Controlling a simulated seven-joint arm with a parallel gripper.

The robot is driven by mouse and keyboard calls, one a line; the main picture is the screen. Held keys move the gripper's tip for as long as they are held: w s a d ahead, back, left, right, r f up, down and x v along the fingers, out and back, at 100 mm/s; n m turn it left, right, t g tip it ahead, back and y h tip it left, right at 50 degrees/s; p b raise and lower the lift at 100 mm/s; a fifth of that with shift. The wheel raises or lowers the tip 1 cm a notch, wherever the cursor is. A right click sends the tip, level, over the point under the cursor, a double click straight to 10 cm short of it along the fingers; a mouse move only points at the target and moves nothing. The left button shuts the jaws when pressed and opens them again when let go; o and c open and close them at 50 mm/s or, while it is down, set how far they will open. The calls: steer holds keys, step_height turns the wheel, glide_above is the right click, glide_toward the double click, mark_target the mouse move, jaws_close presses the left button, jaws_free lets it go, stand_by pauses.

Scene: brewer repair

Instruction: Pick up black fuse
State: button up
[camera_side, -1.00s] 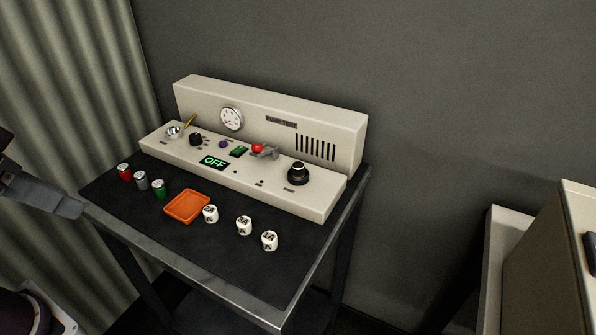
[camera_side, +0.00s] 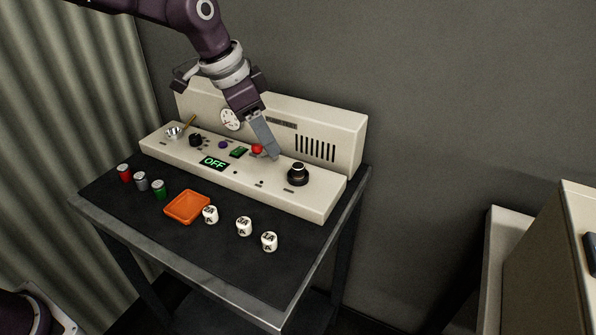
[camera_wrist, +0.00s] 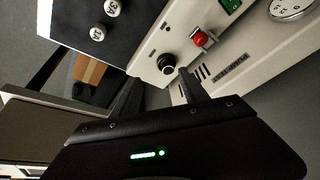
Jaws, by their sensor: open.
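A round black piece (camera_side: 297,174) with a pale ring sits at the right end of the sloped control panel. It is the likeliest black fuse, though it could be a knob. In the wrist view, this black piece (camera_wrist: 167,62) lies just beyond and between my fingertips. My gripper (camera_side: 272,154) is over the panel, left of the black piece and beside the red button. In the wrist view, my gripper (camera_wrist: 159,77) has its two fingers well apart with nothing held between them.
Red (camera_side: 125,172), grey (camera_side: 142,180) and green (camera_side: 159,189) cylinders stand at the table's left. An orange tray (camera_side: 171,212) and white marked pieces (camera_side: 244,226) are in front. The red button (camera_side: 257,149) and raised back panel (camera_side: 345,135) are close to my gripper.

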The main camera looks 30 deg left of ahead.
mark_target(297, 165)
steer(key=shift+m+h, duration=0.3)
steer(key=shift+m, duration=0.1)
steer(key=w+x, duration=0.1)
steer(key=x, duration=0.7)
steer(key=w+r+x, duration=0.1)
steer(key=x, duration=0.3)
steer(key=shift+w+a, duration=0.1)
steer(key=shift+w, duration=0.2)
jaws_close()
